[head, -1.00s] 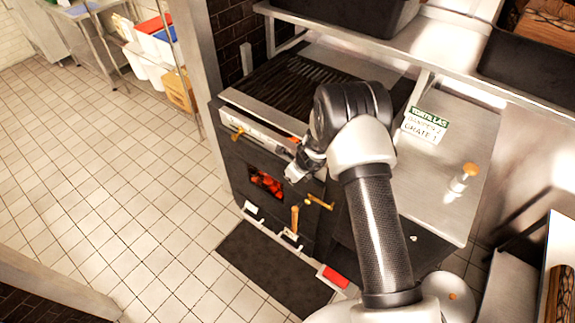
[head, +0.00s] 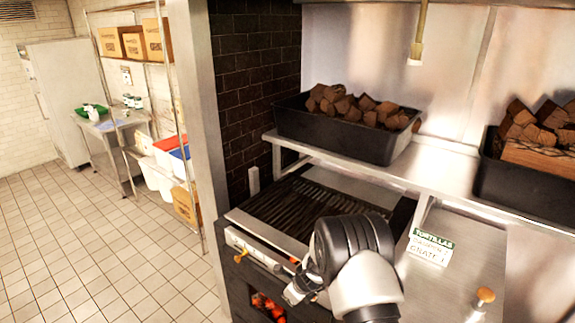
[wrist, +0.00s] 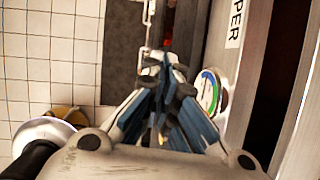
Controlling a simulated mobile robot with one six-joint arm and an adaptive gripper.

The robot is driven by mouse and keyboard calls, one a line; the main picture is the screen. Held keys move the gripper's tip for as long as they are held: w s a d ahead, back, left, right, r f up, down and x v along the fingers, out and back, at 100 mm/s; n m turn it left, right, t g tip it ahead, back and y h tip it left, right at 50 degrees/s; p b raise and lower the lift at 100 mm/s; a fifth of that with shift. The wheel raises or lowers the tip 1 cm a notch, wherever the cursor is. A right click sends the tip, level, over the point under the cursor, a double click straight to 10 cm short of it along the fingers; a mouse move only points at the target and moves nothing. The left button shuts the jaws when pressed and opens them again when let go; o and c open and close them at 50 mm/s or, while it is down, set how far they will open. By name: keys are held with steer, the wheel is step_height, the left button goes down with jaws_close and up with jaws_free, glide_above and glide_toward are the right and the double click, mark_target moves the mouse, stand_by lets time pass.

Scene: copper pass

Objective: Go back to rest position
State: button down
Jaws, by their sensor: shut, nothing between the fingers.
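My gripper (head: 301,288) shows in the head view at the front of the black grill oven (head: 236,297), with my arm bent above it. In the wrist view my gripper (wrist: 162,68) has its fingers together, with nothing between them. A label reading "PER" (wrist: 236,22) and a round dial with a coloured rim (wrist: 209,92) are on the oven front beside the fingers.
A steel shelf (head: 345,168) above the grill grate (head: 300,212) holds black bins of wood chunks (head: 330,142). The tiled floor (head: 90,240) at left is clear.

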steer(key=s+d+r+n+b, duration=0.1)
steer(key=s+r+n, duration=0.3)
steer(key=r, duration=0.5)
steer(key=s+r+n+y+b, duration=0.1)
steer(key=s+r+n+b, duration=0.15)
steer(key=r+n, duration=0.45)
steer(key=s+d+r+n+b, duration=0.15)
steer(key=s+r, duration=0.25)
steer(key=r, duration=0.6)
steer(key=s+d+r+n+h+b, duration=0.1)
steer(key=s+d+n, duration=0.2)
steer(key=s, duration=0.6)
steer(key=s+d+r+n+h+b, duration=0.1)
steer(key=s+d+n, duration=0.2)
steer(key=s+n, duration=0.3)
steer(key=s+d+r+n+h+b, duration=0.1)
steer(key=s+d+n, duration=0.3)
steer(key=s, duration=0.9)
steer(key=shift+r+n+t+h, duration=0.3)
steer(key=shift+r+n, duration=0.15)
steer(key=shift+r, duration=0.05)
